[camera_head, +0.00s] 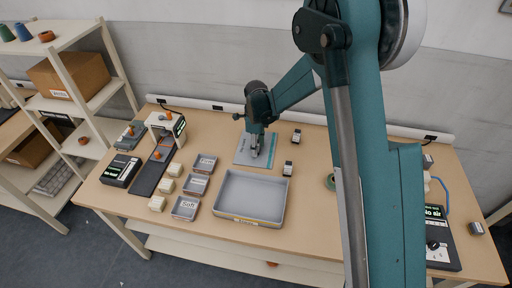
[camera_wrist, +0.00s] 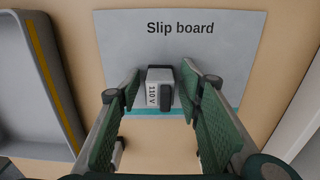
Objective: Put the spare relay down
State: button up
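A small grey and black relay marked 110 V (camera_wrist: 153,92) is between the fingers of my gripper (camera_wrist: 160,80) in the wrist view. A narrow gap shows on each side of it, so the fingers look open around it. It appears to stand on the grey sheet marked Slip board (camera_wrist: 235,50), near its teal edge strip. In the head view my gripper (camera_head: 256,150) is low over the slip board (camera_head: 243,155), and the relay there is hidden or too small to tell. Two other small dark-and-white blocks (camera_head: 296,136) (camera_head: 287,168) stand right of the board.
A large grey tray (camera_head: 251,216) lies in front of the board; its edge also shows at the left in the wrist view (camera_wrist: 62,85). Small labelled trays (camera_head: 197,185), pale blocks (camera_head: 157,203) and a scale-like device (camera_head: 166,127) are to the left. A green ring (camera_head: 330,182) lies right.

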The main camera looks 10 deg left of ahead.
notch_tip(320, 180, up, 12)
jog(key=shift+r+p, duration=0.1)
jog(key=shift+p, duration=0.45)
dwell(0.6)
jog(key=s+d+r+n+t, duration=0.1)
jog(key=s+d+r+n, duration=0.25)
jog(key=d+r, duration=0.35)
jog(key=s+d+r+n+t, duration=0.1)
jog(key=s+d+r+n, duration=0.1)
jog(key=s+d+r, duration=0.5)
jog(key=s+d+r+n+t, duration=0.1)
jog(key=s+d+r+n, duration=0.15)
jog(key=d+r, duration=0.45)
jog(key=s+d+f+n+t, duration=0.1)
jog(key=s+d+n+t, duration=0.3)
jog(key=s+d+n, duration=0.6)
jog(key=s+d, duration=0.7)
jog(key=s, duration=0.4)
jog(key=shift+s+d+f, duration=0.2)
jog(key=shift+d+f, duration=0.05)
jog(key=shift+d, duration=0.1)
